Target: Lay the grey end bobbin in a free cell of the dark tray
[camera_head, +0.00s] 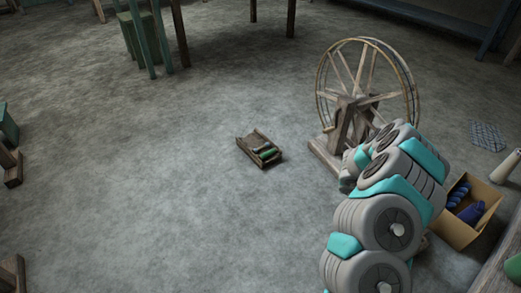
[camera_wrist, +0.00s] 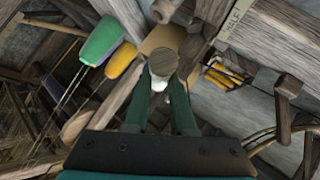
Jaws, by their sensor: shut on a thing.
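The dark tray (camera_head: 247,153) is a small brown wooden tray on the open floor in the head view. Green bobbins (camera_head: 268,154) lie at its right side; its left part looks bare. In the wrist view my gripper (camera_wrist: 163,85) has its two green fingers closed on a bobbin (camera_wrist: 163,62) with a round grey-brown end and a pale body, taken as the grey end bobbin. The fingers hide part of it. In the head view my arm covers the gripper and the bobbin. The tray is not recognisable in the wrist view.
A wooden spinning wheel (camera_head: 345,125) stands right of the tray, close to my arm. A cardboard box (camera_head: 454,229) with blue yarn is at right. The wrist view shows loom timbers (camera_wrist: 285,30) and green, yellow and purple yarn (camera_wrist: 103,40). Floor around the tray is clear.

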